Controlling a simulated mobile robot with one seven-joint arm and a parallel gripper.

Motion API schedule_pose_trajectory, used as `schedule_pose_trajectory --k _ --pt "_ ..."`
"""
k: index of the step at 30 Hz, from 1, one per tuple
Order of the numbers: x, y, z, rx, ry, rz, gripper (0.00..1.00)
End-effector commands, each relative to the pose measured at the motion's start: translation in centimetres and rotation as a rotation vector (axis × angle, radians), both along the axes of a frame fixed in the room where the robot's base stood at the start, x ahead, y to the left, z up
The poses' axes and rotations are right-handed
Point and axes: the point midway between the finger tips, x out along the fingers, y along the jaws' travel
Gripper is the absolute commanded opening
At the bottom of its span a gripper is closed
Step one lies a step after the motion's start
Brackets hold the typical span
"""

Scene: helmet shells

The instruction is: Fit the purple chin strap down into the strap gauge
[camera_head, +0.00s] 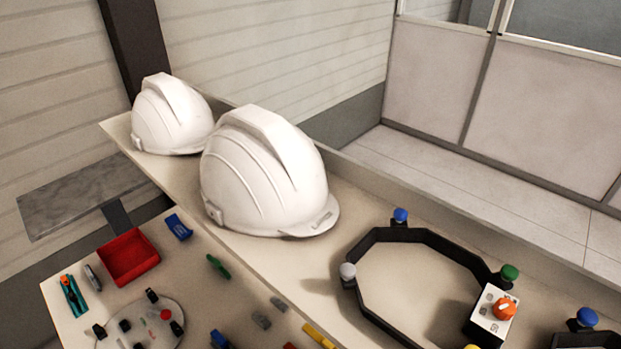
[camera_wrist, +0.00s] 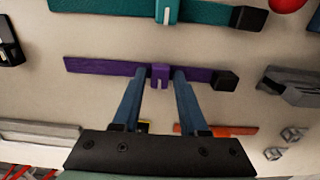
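The purple chin strap (camera_wrist: 105,66) lies across the middle of the wrist view, with a purple buckle near its middle and a black block at its right end. My gripper (camera_wrist: 160,74) has two blue fingers reaching toward it. The fingertips stand apart on either side of the buckle, with narrow gaps visible; I cannot tell how far down they reach. My gripper and the purple strap do not show in the head view. I cannot make out with certainty which thing is the strap gauge.
A teal strap (camera_wrist: 110,8) lies beyond the purple one, and an orange piece (camera_wrist: 218,130) lies nearer. In the head view, two white helmets (camera_head: 265,175) stand on a ledge beside a black octagonal frame (camera_head: 385,315). A red bin (camera_head: 128,257) and several small parts cover the table.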

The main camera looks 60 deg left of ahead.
Motion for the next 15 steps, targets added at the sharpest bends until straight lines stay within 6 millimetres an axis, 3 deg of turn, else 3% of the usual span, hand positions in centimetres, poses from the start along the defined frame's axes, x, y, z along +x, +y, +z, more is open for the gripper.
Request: schedule_pose_trajectory --k 1,6,15 --pt "-0.01 -0.01 0.0 0.0 0.0 0.0 0.32" --pt "-0.02 -0.01 0.01 0.0 0.0 0.0 0.01" --pt "-0.01 -0.01 0.02 0.0 0.0 0.0 0.0"
